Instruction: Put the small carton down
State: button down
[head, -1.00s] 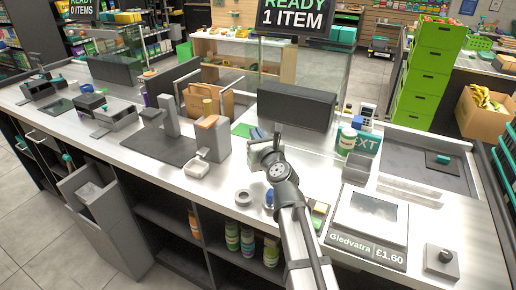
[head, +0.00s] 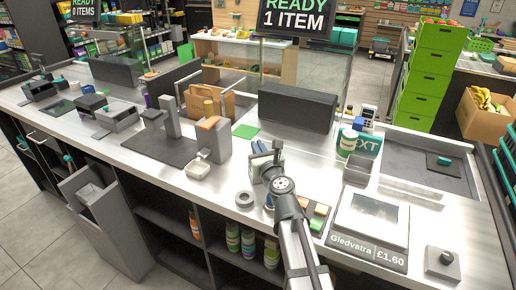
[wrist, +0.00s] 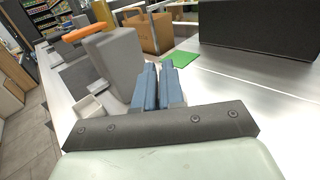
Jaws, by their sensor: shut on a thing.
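My gripper (head: 260,148) is above the counter in the middle of the head view. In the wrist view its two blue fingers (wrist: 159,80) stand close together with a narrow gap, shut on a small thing. I take this to be the small carton, but I cannot make out its shape; the fingers hide it. A flat green mat (head: 246,131) lies on the counter beyond the gripper, and it also shows in the wrist view (wrist: 180,58), ahead and slightly right of the fingertips. The fingers are apart from the mat.
A grey post with an orange top (head: 212,138) and a white tray (head: 197,170) stand left. A brown paper bag (head: 208,103) and a long black box (head: 297,106) are behind. A tape roll (head: 244,199) lies near the front edge. A scale (head: 372,220) sits right.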

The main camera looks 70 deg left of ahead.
jog(key=shift+f, duration=0.1)
jog(key=c, duration=1.2)
grip_release()
jog(key=shift+c, duration=0.2)
jog(key=d, duration=1.2)
